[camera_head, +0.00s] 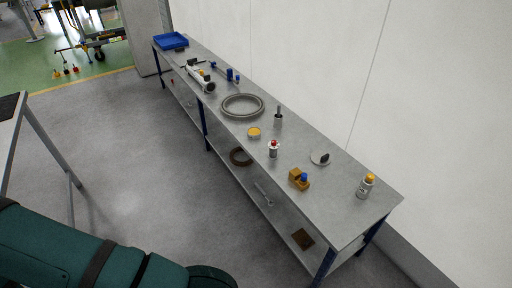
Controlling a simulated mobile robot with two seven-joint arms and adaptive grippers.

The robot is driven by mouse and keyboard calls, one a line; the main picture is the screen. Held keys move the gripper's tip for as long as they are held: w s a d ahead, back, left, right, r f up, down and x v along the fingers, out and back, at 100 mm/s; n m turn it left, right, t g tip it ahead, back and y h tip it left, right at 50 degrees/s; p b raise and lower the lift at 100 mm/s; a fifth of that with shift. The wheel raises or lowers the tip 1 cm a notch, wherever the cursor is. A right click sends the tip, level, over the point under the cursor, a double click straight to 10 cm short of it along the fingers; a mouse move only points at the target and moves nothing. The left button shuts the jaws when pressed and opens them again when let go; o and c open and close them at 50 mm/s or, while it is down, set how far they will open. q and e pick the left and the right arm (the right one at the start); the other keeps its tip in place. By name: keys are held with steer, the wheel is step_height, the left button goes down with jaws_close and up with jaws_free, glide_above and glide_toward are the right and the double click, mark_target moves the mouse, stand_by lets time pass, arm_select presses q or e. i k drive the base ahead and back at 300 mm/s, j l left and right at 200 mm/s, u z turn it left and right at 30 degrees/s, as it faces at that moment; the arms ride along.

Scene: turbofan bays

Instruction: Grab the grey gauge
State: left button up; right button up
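A long grey workbench (349,204) runs from the upper left to the lower right, along a white wall. A flat, round, light grey disc (317,159) with a dark part at its right edge lies on the bench's right half; it looks like a gauge, but it is too small to be sure. A slim grey cylinder with a thin dark top (278,121) stands upright farther back. I cannot tell for certain which is the grey gauge. Neither of my grippers shows in this view.

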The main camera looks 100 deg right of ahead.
mark_target(273, 155)
steer(key=z, duration=3.55)
steer(key=i+z, duration=0.1)
steer(key=z, duration=0.25)
steer(key=j+z, duration=0.15)
steer(key=z, duration=0.2)
steer(key=i+j+z, duration=0.1)
steer(key=z, duration=0.25)
steer(key=i+j+z, duration=0.15)
steer(key=j+z, duration=0.15)
steer(key=j, duration=0.25)
steer(key=i+j+z, duration=0.2)
steer(key=j, duration=0.45)
steer(key=i+j, duration=0.15)
steer(key=j, duration=0.3)
